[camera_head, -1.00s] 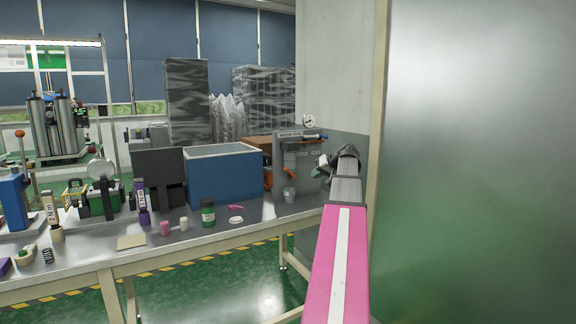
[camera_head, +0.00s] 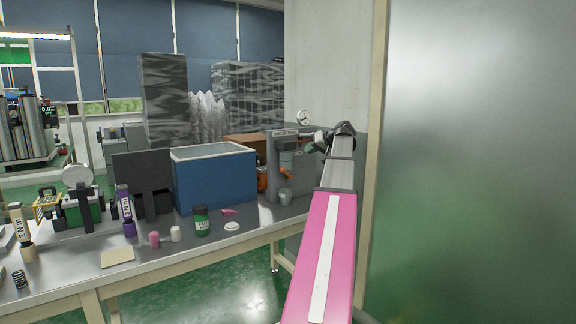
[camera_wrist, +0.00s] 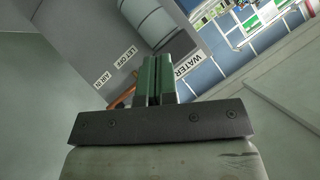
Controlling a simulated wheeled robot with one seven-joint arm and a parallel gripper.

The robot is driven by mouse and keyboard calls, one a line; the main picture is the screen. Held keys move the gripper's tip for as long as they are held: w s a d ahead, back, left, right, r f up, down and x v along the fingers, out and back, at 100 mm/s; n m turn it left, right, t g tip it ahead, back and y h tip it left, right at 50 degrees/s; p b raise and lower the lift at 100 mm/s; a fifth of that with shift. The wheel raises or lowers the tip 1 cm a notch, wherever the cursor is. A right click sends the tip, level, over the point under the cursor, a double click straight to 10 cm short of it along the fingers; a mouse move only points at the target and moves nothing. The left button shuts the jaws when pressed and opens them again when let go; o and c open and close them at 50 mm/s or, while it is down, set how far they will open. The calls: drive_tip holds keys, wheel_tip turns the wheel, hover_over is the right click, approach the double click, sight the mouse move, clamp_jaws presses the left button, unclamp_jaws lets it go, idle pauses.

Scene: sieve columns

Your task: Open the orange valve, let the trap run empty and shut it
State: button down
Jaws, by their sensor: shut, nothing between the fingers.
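The grey trap board (camera_head: 272,165) stands at the right end of the bench, with a grey bowl (camera_head: 286,158) on its front. The orange valve (camera_head: 286,173) sits under the bowl, above a small grey cup (camera_head: 285,196). My gripper (camera_head: 308,147) is in front of the upper right of the board, above and right of the valve. In the wrist view its green fingers (camera_wrist: 154,80) are shut together and empty. An orange part (camera_wrist: 122,98) shows left of the fingers, partly hidden by the gripper body; I cannot tell whether they touch.
A blue bin (camera_head: 215,180) stands left of the board. A green jar (camera_head: 201,220), a white disc (camera_head: 232,226) and a pink piece (camera_head: 229,211) lie in front of it. A wall and a pale post (camera_head: 372,140) stand close to my arm's right.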

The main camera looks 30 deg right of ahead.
hover_over(286, 173)
drive_tip(key=s+d, duration=0.2)
drive_tip(key=f, duration=0.4)
drive_tip(key=shift+d+f, duration=0.2)
drive_tip(key=shift+f, duration=0.15)
drive_tip(key=shift+w+a+f, duration=0.15)
drive_tip(key=shift+a+f, duration=0.4)
drive_tip(key=shift+f, duration=0.3)
drive_tip(key=shift+w+a+f, duration=0.1)
drive_tip(key=shift+a+f, duration=0.45)
drive_tip(key=shift+f, duration=0.3)
drive_tip(key=shift+a+f+n+h, duration=0.15)
drive_tip(key=shift+a+n+h, duration=0.15)
drive_tip(key=shift+a, duration=0.05)
drive_tip(key=shift+s+a+f+n+h, duration=0.1)
drive_tip(key=shift+a+f+n+h, duration=0.95)
drive_tip(key=shift+h, duration=0.25)
drive_tip(key=shift+s+a+f+n+h, duration=0.1)
drive_tip(key=shift+a+f+n+h, duration=0.7)
drive_tip(key=shift+n+h, duration=0.45)
drive_tip(key=shift+d, duration=0.15)
